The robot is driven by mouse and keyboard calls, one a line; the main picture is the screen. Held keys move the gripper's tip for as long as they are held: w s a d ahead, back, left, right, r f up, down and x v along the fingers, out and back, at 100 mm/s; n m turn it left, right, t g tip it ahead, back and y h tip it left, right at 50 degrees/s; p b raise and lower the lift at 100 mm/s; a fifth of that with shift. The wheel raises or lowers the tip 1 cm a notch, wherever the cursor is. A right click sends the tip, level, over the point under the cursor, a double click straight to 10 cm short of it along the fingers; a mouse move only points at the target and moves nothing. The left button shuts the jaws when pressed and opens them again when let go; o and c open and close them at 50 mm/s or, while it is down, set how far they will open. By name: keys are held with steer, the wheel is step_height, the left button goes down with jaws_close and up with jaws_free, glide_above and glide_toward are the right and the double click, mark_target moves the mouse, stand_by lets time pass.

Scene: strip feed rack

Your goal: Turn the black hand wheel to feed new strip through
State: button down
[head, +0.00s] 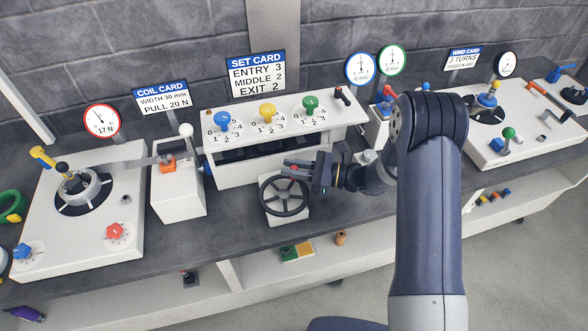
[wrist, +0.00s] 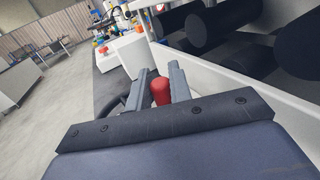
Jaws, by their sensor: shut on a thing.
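The black hand wheel (head: 272,207) is on a small white block at the front of the white strip feed rack (head: 230,177). My gripper (head: 290,166) is at the wheel's upper edge, reaching in from the right. It is shut on a red knob (wrist: 160,92), which sits between the two grey fingers in the wrist view. In the head view the knob is mostly hidden by the fingers. Part of the wheel's dark rim shows at the left of the fingers in the wrist view. Metal strip (head: 140,162) shows between the coil at left and the small orange-clamped stand.
The rack has blue, yellow and green knobs (head: 267,110) on top and dark rollers (wrist: 210,27) inside. A coil station (head: 120,190) stands left, a winding station (head: 465,150) right. Cards and dials are at the wall. Floor is free in front of the bench.

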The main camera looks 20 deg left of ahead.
steer(key=c, duration=1.3)
jaws_free()
steer(key=shift+d, duration=0.1)
steer(key=d+b, duration=0.2)
steer(key=d, duration=0.8)
steer(key=shift+w+d+b, duration=0.3)
steer(key=shift+w+b, duration=0.05)
steer(key=shift+w, duration=0.05)
steer(key=a+p, duration=0.1)
steer(key=a, duration=0.2)
steer(key=a+p, duration=0.1)
steer(key=a, duration=0.3)
steer(key=s+a+p, duration=0.1)
steer(key=a, duration=0.3)
steer(key=shift+r, duration=0.1)
steer(key=shift+d+m+t+p, duration=0.3)
steer(key=shift+m+t, duration=0.1)
steer(key=shift+t, duration=0.2)
steer(key=shift+a, duration=0.1)
